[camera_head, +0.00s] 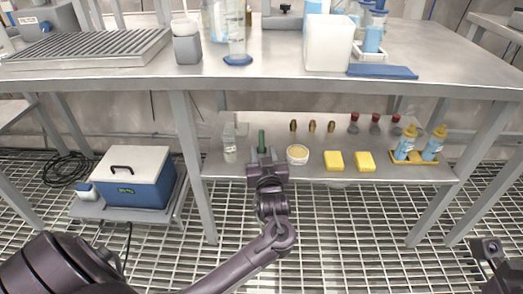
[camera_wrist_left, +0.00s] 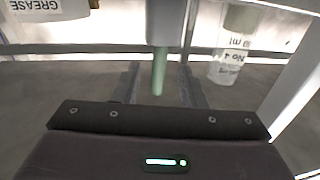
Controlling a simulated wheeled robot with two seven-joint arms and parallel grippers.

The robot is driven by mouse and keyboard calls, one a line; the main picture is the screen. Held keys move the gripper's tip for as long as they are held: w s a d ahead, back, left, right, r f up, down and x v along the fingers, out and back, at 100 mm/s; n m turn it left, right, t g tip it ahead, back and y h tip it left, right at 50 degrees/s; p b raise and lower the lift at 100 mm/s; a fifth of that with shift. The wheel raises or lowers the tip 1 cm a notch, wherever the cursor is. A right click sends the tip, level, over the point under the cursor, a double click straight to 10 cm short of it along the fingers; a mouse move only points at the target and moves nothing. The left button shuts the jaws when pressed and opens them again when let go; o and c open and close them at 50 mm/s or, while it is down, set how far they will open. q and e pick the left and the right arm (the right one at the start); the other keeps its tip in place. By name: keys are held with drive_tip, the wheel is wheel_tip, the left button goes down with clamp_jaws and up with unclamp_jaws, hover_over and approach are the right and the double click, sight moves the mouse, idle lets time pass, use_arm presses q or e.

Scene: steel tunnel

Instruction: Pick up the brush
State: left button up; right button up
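A green handle (camera_head: 262,140), which looks like the brush, stands on the lower shelf. In the left wrist view the green handle (camera_wrist_left: 158,72) rises from a grey holder (camera_wrist_left: 166,22); that view is upside down and any bristles are hidden. My left gripper (camera_head: 263,158) reaches the shelf's front edge. In the left wrist view its two fingers (camera_wrist_left: 158,86) are apart, one on each side of the handle, with a visible gap on both sides. Part of my right arm's end (camera_head: 488,252) shows at the lower right edge; its fingers cannot be made out.
A clear bottle (camera_head: 230,145) stands just left of the handle, and a grease tub (camera_head: 297,154) just right. Yellow sponges (camera_head: 334,161), red-topped items (camera_head: 375,125) and a yellow tray (camera_head: 428,158) lie further right. The steel tabletop (camera_head: 270,75) overhangs the shelf.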

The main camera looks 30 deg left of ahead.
sight(262, 146)
use_arm(q)
drive_tip(key=b+x, duration=0.1)
drive_tip(key=x, duration=0.1)
drive_tip(key=b+x, duration=0.1)
drive_tip(key=x, duration=0.1)
drive_tip(key=shift+f, duration=0.2)
drive_tip(key=shift+w+a+r, duration=0.1)
drive_tip(key=shift+w+a, duration=0.2)
drive_tip(key=shift+w, duration=0.05)
clamp_jaws()
